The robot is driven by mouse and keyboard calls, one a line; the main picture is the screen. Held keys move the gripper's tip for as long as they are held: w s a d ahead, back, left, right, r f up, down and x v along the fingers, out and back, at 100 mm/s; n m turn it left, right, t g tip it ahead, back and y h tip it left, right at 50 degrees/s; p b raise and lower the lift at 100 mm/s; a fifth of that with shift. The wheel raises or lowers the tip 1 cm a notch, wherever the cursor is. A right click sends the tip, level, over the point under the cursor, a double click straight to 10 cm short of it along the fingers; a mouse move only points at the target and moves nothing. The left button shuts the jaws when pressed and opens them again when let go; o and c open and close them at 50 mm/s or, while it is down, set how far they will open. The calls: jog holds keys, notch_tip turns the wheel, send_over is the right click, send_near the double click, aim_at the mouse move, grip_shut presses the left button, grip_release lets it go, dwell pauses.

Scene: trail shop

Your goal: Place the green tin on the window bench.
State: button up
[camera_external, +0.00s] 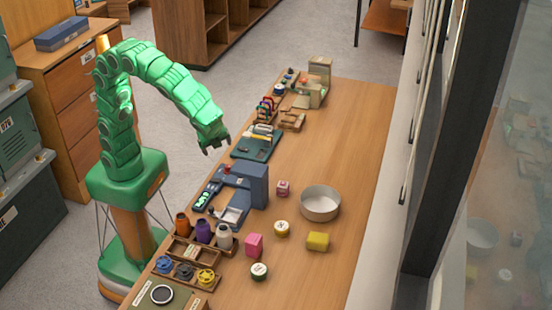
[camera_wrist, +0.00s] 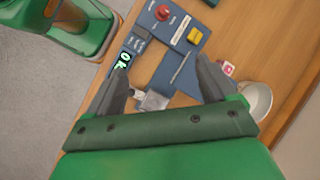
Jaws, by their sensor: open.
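The green tin (camera_external: 259,271) is a small round tin with a pale lid. In the external view it stands on the near part of the long wooden window bench (camera_external: 350,140), right of the spool rack. My gripper (camera_external: 217,148) is open and empty, above the bench's left edge near the blue machine, well away from the tin. In the wrist view, my gripper's fingers (camera_wrist: 163,82) are spread over the blue machine (camera_wrist: 180,45). I cannot make out the green tin in that view.
A white bowl (camera_external: 320,203), a yellow block (camera_external: 317,241), a pink block (camera_external: 254,245) and a yellow round tin (camera_external: 281,229) stand near the green tin. Thread spools (camera_external: 203,231) stand in a rack at left. The bench's far right is bare.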

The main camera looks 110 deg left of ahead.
jog(key=w+d+f+m+t+y, duration=0.1)
jog(key=w+d+m, duration=0.15)
jog(key=w, duration=0.25)
jog(key=w+d+f+m+y, duration=0.1)
jog(key=w+d+f, duration=0.1)
jog(key=w+d, duration=0.3)
jog(key=m+t+y, duration=0.3)
jog(key=m+t, duration=0.2)
jog(key=m, duration=0.5)
send_near(256, 271)
jog(key=x, duration=0.3)
jog(key=shift+w+a, duration=0.3)
jog(key=shift+w, duration=0.05)
jog(key=shift+s+f+x, duration=0.1)
jog(key=shift+f+x, duration=0.05)
jog(key=shift+x, duration=1.8)
jog(key=shift+s+f+x, duration=0.1)
jog(key=shift+x, duration=1.8)
jog(key=c, duration=1)
